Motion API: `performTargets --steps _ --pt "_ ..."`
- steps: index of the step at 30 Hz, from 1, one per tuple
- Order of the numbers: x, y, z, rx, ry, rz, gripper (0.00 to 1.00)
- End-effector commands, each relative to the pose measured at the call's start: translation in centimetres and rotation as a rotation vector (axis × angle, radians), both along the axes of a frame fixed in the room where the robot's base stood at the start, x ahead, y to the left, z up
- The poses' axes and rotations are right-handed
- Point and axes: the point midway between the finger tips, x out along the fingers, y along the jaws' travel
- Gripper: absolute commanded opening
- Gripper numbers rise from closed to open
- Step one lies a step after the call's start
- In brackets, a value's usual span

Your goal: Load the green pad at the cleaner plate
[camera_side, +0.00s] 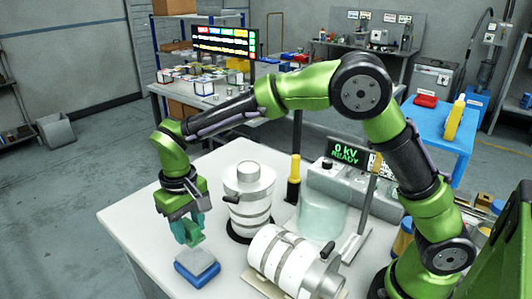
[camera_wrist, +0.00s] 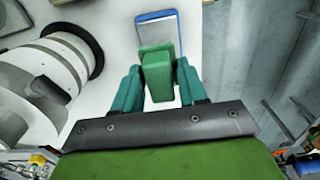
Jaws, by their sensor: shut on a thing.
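My gripper (camera_side: 190,231) is shut on the green pad (camera_side: 195,239), a small block between its teal fingers. In the wrist view, the gripper (camera_wrist: 158,88) holds the green pad (camera_wrist: 157,72) with a finger on each side. The cleaner plate (camera_side: 197,264) is a grey-topped block with a blue base near the front of the white table. It also shows in the wrist view (camera_wrist: 158,28), partly hidden behind the pad. The pad is over or very near the plate's far edge in the side view; I cannot tell whether they touch.
An upright white ribbed cylinder (camera_side: 249,198) stands right of my gripper, and another white cylinder (camera_side: 290,262) lies on its side at the front. A grey device with a "0 kV READY" display (camera_side: 346,150) stands behind. The white table (camera_side: 140,222) is clear at left.

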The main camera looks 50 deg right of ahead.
Motion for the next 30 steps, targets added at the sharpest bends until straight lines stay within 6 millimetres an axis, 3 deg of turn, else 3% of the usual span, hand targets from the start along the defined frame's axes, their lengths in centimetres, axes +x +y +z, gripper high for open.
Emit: performTargets --steps 15,30 --pt "0.1 0.0 -4.7 0.001 0.000 -0.007 0.17" --pt "0.1 0.0 -5.7 0.001 -0.003 -0.006 0.17"
